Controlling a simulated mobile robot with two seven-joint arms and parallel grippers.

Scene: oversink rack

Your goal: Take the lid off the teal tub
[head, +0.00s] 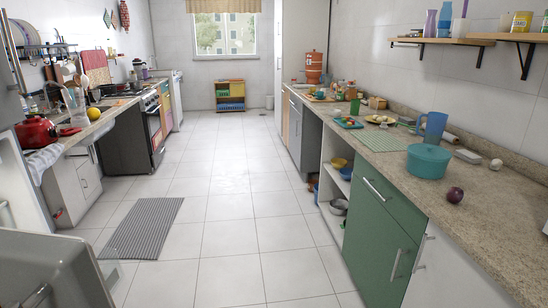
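Neither of my grippers shows in the head view.
Behind the tub stand a blue pitcher (433,128) and a green mat (381,139). A dark purple onion (455,195) and a white garlic-like bulb (496,164) lie nearby on the counter (490,220). The tiled floor (230,240) between the counters is mostly clear.

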